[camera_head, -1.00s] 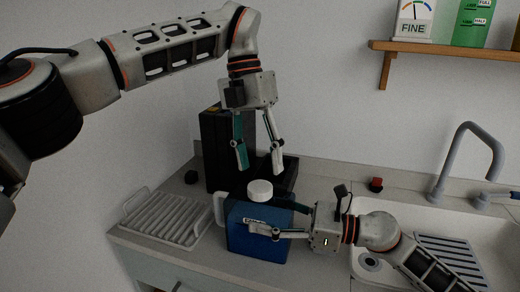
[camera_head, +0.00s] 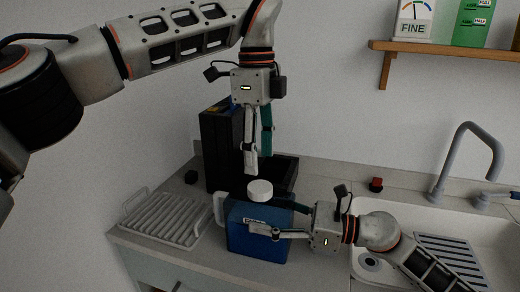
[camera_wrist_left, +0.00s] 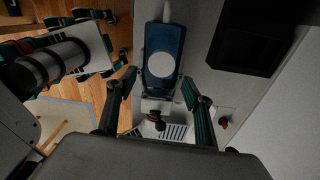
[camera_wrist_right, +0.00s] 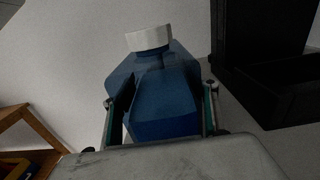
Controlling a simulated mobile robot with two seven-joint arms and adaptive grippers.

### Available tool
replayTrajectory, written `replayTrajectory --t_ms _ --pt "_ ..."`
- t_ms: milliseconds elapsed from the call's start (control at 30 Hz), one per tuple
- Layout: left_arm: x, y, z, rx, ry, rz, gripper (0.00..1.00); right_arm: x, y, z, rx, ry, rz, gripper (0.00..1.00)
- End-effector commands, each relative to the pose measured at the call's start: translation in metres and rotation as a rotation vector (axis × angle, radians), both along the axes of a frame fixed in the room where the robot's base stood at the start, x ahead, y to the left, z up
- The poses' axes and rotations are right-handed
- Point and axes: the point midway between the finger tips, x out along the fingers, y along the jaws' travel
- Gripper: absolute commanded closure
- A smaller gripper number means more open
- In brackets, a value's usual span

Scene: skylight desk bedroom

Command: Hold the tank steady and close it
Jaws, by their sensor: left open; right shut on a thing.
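The blue tank (camera_head: 252,245) stands upright on the counter, with a pale handle (camera_head: 219,208) at its left. A white round cap (camera_head: 260,189) sits on top of it. In the right wrist view the cap (camera_wrist_right: 148,39) rests over the tank's neck; I cannot tell whether it is tight. My right gripper (camera_head: 264,217) is shut on the tank (camera_wrist_right: 165,105), one finger on each side. My left gripper (camera_head: 260,155) is open and empty, pointing down above the cap. In the left wrist view the cap (camera_wrist_left: 161,64) lies between and beyond the fingers.
A black machine with an open bin (camera_head: 215,145) stands close behind the tank. A white drying rack (camera_head: 165,218) is to the left, and the sink (camera_head: 395,215) with a grey tap (camera_head: 470,150) to the right. A small red-topped object (camera_head: 376,184) stands near the wall.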

Motion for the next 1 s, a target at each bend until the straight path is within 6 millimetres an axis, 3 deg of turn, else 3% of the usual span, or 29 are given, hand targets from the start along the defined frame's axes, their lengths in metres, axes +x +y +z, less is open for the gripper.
replayTrajectory --t_ms 200,367,800,1000 --pt "0.000 -0.001 0.004 0.027 -0.020 0.306 0.49 0.000 0.000 0.000 0.000 0.000 -0.001 1.00" --pt "0.000 -0.001 0.005 0.034 -0.029 0.430 0.49 0.000 0.000 0.000 0.000 0.000 -0.001 1.00" --pt "0.000 -0.001 0.005 0.037 -0.030 0.468 0.49 0.000 0.000 0.000 0.000 0.000 0.000 1.00" --pt "0.000 0.000 -0.010 0.039 -0.028 0.467 0.49 0.000 0.000 0.000 0.000 0.000 0.000 1.00"
